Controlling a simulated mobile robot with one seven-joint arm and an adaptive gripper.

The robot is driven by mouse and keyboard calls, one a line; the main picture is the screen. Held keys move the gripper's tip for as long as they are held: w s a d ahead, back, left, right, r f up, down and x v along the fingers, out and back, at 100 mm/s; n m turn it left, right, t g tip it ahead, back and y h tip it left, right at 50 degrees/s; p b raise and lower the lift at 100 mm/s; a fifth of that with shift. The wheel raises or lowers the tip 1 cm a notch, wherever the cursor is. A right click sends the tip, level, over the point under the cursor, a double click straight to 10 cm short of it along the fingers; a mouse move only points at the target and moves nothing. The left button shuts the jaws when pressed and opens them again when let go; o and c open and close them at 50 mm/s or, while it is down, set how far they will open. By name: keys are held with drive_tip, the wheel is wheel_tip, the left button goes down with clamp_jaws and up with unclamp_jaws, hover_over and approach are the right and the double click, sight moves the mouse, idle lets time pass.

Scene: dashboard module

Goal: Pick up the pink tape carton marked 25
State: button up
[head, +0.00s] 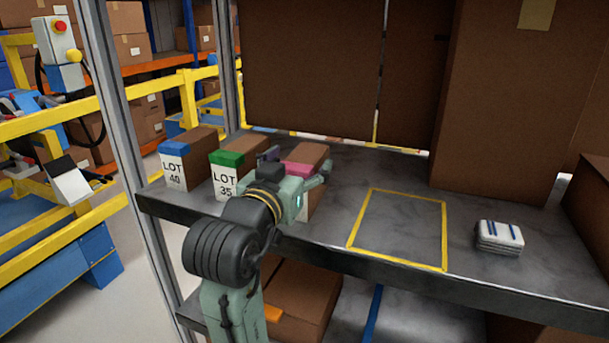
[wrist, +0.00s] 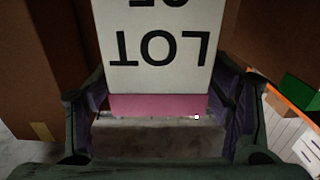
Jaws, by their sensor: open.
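The pink-banded carton (head: 309,154) stands on the grey shelf, third in the row from the left, with its brown top showing. My gripper (head: 298,165) is in front of it and hides most of its label in the head view. In the wrist view the carton's white face (wrist: 158,45) appears upside down, reading LOT with a partly cut-off number, above its pink band. My gripper's purple-padded fingers (wrist: 160,112) are open, one on each side of the carton. A gap shows beside the right finger; contact on the left is unclear.
A blue-banded LOT 40 carton (head: 174,167) and a green-banded LOT 35 carton (head: 224,176) stand to the left. To the right are an empty yellow-outlined square (head: 397,228) and a strapped white stack (head: 499,237). A tall brown box (head: 495,110) stands behind.

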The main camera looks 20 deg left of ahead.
sight(304, 156)
drive_tip(key=shift+w, duration=1.6)
drive_tip(key=shift+c, duration=0.3)
drive_tip(key=c, duration=1.4)
drive_tip(key=shift+r, duration=0.2)
drive_tip(key=shift+c, duration=0.2)
